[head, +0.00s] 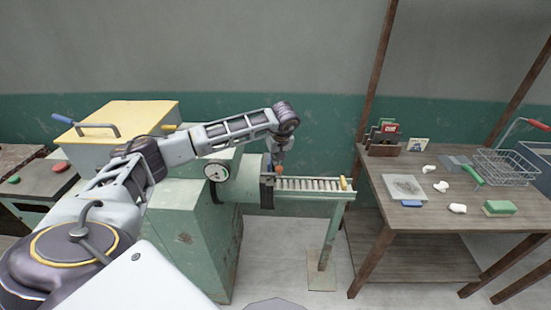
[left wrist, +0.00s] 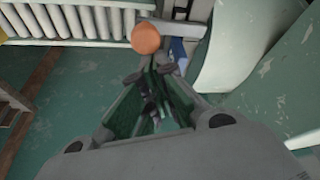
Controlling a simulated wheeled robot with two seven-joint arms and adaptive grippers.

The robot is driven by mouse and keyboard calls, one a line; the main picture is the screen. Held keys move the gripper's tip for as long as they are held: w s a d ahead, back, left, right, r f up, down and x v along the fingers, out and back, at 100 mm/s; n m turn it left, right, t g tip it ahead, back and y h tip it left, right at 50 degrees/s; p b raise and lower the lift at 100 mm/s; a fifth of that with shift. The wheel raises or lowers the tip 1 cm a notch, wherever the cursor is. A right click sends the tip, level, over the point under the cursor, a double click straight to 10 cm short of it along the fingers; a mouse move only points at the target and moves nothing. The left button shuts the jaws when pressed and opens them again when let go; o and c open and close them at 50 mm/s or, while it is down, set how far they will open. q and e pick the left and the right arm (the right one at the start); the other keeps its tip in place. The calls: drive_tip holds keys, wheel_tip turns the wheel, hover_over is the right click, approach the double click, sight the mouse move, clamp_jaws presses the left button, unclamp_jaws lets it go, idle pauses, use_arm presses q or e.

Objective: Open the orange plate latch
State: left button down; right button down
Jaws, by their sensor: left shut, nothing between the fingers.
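An orange rounded knob (left wrist: 146,38), which looks like the plate latch's handle, shows in the left wrist view just beyond my fingertips. In the head view a small orange spot (head: 278,169) shows below my left gripper (head: 276,160), by the dark end plate (head: 266,192) of the green machine's outlet. My left gripper (left wrist: 154,66) is shut and empty, its fingertips close to the knob. I cannot tell whether they touch it. The rest of the latch is largely hidden. My right gripper is not in view.
A roller conveyor (head: 310,184) runs right from the green machine (head: 190,235), which carries a dial gauge (head: 216,172). A yellow-lidded box (head: 125,118) stands at left. A wooden table (head: 455,215) with white lumps, a green block (head: 499,208) and a wire basket (head: 508,168) is at right.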

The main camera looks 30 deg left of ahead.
sight(277, 169)
use_arm(q)
drive_tip(key=m, duration=0.1)
drive_tip(key=s+d+m, duration=0.1)
drive_tip(key=m, duration=0.1)
drive_tip(key=m+t+h+b, duration=0.1)
drive_tip(key=shift+s+d+f+m, duration=0.1)
drive_tip(key=shift+s+d+m, duration=0.2)
drive_tip(key=shift+s+d+m+h, duration=0.25)
drive_tip(key=shift+s+m+h, duration=0.05)
drive_tip(key=shift+m, duration=0.5)
drive_tip(key=shift+s+d+m+t+b, duration=0.1)
drive_tip(key=shift+s+m+t+b, duration=0.25)
drive_tip(key=shift+m, duration=0.25)
drive_tip(key=shift+s+d+m+h+b, duration=0.2)
drive_tip(key=shift+s+m+h+b, duration=0.15)
drive_tip(key=shift+m+h, duration=0.25)
drive_tip(key=shift+s+b, duration=0.5)
drive_tip(key=shift+s, duration=0.05)
drive_tip(key=shift+s+b, duration=0.7)
drive_tip(key=shift+s, duration=0.1)
drive_tip(key=shift+s+a+b, duration=0.15)
drive_tip(key=shift+s+b, duration=0.25)
drive_tip(key=shift+s, duration=0.05)
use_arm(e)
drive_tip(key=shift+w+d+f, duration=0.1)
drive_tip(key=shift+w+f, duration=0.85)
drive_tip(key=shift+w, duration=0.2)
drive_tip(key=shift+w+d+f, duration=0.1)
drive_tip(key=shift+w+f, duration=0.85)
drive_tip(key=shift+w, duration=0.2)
